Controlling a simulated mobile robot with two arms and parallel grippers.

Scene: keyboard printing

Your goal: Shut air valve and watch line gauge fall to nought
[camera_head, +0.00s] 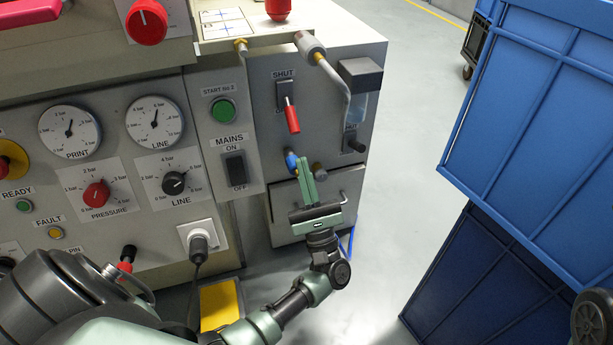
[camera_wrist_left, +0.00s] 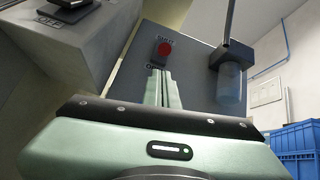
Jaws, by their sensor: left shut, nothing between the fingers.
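The air valve (camera_head: 291,115) is a red lever on a grey mount under a SHUT label, on the right front panel of the machine; the lever points downward. In the left wrist view its red end (camera_wrist_left: 164,49) shows just beyond the fingertips, between two labels. My left gripper (camera_head: 305,163) is shut and empty, fingers pointing up, a little below the lever and seemingly apart from it. It also shows in the left wrist view (camera_wrist_left: 158,75). The LINE gauge (camera_head: 154,122) has its needle pointing roughly upward, well off the low end. My right gripper is not in view.
A bent metal pipe (camera_head: 336,75) and a clear cup (camera_head: 359,105) stand right of the valve. The MAINS switch (camera_head: 235,168) is to its left. A drawer (camera_head: 284,222) lies behind the gripper. Blue crates (camera_head: 545,110) stand at right, with open floor between.

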